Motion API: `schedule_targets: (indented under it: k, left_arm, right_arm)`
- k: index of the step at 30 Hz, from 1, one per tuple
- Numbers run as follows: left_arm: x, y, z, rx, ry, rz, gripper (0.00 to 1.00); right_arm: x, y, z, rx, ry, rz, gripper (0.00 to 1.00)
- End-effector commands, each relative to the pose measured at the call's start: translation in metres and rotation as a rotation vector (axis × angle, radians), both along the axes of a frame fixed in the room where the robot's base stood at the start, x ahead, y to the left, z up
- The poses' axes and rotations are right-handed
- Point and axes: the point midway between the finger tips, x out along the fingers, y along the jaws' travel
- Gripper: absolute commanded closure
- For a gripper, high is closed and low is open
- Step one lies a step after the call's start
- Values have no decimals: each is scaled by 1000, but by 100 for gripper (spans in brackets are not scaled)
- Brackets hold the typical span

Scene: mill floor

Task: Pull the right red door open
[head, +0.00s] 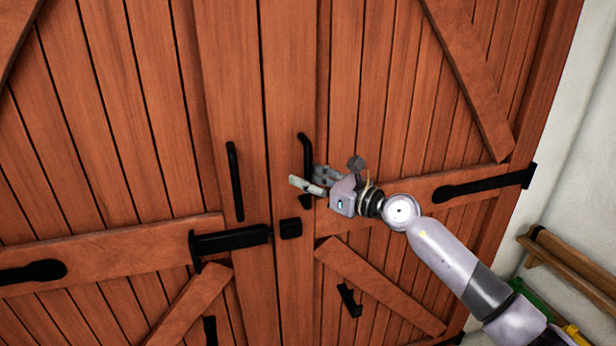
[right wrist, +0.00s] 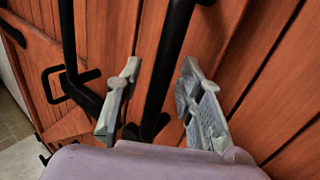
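The right red door (head: 345,80) is wooden, orange-red, and stands shut beside the left door (head: 150,100). Its black upright handle (head: 305,150) is near the seam; it also shows in the right wrist view (right wrist: 172,55). My right gripper (head: 312,180) is at the lower part of this handle. In the right wrist view the two grey fingers of the gripper (right wrist: 162,75) are spread, with the handle bar between them. I cannot see either finger pressing on the bar. The handle's lower end is partly hidden by the gripper. My left gripper is not in view.
The left door has its own black handle (head: 235,180). Below it a black bolt (head: 230,242) points toward a small black catch (head: 291,228), with a narrow gap between. A black hook (head: 348,300) is low on the right door. A wooden rack (head: 570,265) stands by the white wall.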

Motion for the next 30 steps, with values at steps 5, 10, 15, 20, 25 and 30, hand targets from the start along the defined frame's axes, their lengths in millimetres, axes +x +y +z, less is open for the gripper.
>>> schedule_targets:
  k: [5,10,15,20,25,30]
  left_arm:
    - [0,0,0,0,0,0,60]
    - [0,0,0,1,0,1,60]
    - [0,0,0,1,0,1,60]
    - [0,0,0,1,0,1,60]
    - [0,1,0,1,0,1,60]
    - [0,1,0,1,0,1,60]
  right_arm:
    - [0,0,0,0,0,0,68]
    - [0,0,0,0,0,0,79]
    - [0,-1,0,1,1,0,91]
    - [0,-1,0,1,1,0,100]
    - [0,-1,0,1,1,0,100]
    - [0,-1,0,1,1,0,100]
